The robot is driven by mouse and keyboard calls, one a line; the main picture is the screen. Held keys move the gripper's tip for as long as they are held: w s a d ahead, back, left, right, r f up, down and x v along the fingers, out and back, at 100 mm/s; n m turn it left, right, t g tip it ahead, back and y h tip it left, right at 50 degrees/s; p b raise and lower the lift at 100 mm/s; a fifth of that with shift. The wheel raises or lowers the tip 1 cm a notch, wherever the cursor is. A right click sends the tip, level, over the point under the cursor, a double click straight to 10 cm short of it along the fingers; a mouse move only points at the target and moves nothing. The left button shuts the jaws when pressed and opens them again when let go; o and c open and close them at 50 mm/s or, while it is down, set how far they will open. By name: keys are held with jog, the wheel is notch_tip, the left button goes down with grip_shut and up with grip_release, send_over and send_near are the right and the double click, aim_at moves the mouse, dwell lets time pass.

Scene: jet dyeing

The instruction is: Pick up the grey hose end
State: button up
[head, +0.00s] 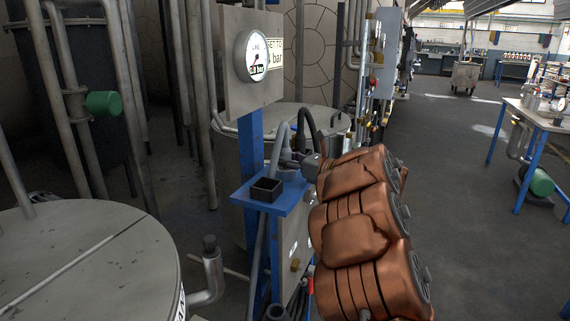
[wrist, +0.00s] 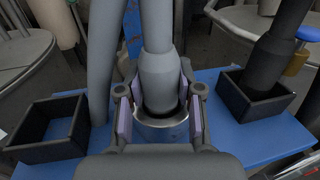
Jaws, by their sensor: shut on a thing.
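The grey hose end (wrist: 158,85) stands upright in the middle of the wrist view, with a shiny metal ring (wrist: 162,130) around its lower part. My gripper (wrist: 160,115) is shut on it, one finger on each side. In the head view the grey hose (head: 281,140) arcs above the blue shelf (head: 278,201), and my gripper (head: 300,160) reaches it from the right, partly hidden by my arm. Whether the hose end's bottom touches the shelf is hidden.
An empty black square holder (wrist: 48,130) is left of my gripper. A black hose (wrist: 276,52) stands in another black holder (wrist: 256,97) on the right. A gauge panel (head: 250,60) rises above the shelf. A grey tank (head: 85,265) is at the left; open floor lies right.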

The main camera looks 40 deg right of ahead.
grip_shut()
jog(key=shift+r, duration=0.2)
